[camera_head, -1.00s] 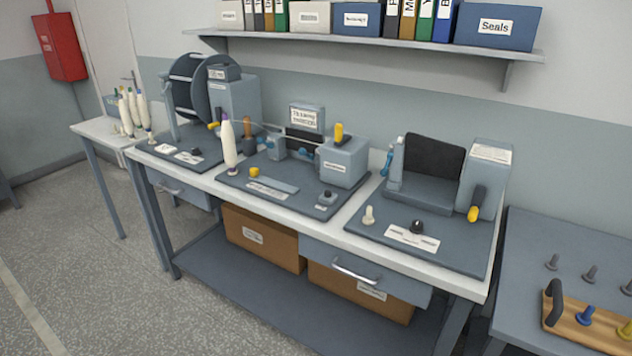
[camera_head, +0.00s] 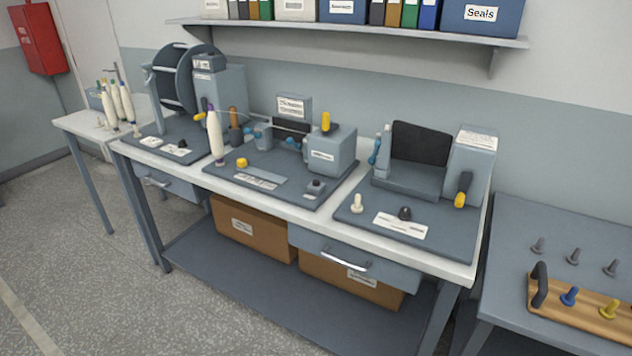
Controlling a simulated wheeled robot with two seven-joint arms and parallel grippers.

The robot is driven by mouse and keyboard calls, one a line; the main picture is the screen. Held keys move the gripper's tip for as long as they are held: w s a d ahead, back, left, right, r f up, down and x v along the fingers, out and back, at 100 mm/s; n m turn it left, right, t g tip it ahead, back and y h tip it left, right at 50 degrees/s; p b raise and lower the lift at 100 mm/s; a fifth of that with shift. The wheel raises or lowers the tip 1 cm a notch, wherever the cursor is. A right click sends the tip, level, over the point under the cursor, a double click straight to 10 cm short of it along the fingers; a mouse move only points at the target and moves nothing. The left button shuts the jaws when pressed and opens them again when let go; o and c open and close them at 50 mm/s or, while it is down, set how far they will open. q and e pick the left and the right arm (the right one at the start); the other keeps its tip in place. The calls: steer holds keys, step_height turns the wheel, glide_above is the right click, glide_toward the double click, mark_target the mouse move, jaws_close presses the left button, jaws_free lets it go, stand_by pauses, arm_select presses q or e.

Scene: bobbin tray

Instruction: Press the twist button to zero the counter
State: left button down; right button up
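The workbench (camera_head: 285,207) carries three stations on dark grey plates. The middle plate has a small dark button on a grey block (camera_head: 316,187), near its front right. The right plate has a black knob (camera_head: 405,213) behind a white label plate (camera_head: 400,227). The left plate has a small dark knob (camera_head: 183,144). The labels are too small to read, so I cannot tell which one is the twist button. No counter display is legible. Neither of my grippers is in view.
A side table at right holds a wooden tray (camera_head: 590,329) with coloured pegs. A white bobbin (camera_head: 215,138) stands on the bench, and more stand on the left table (camera_head: 75,122). A shelf (camera_head: 350,32) runs above. A drawer handle (camera_head: 346,262) sticks out. Floor at left is clear.

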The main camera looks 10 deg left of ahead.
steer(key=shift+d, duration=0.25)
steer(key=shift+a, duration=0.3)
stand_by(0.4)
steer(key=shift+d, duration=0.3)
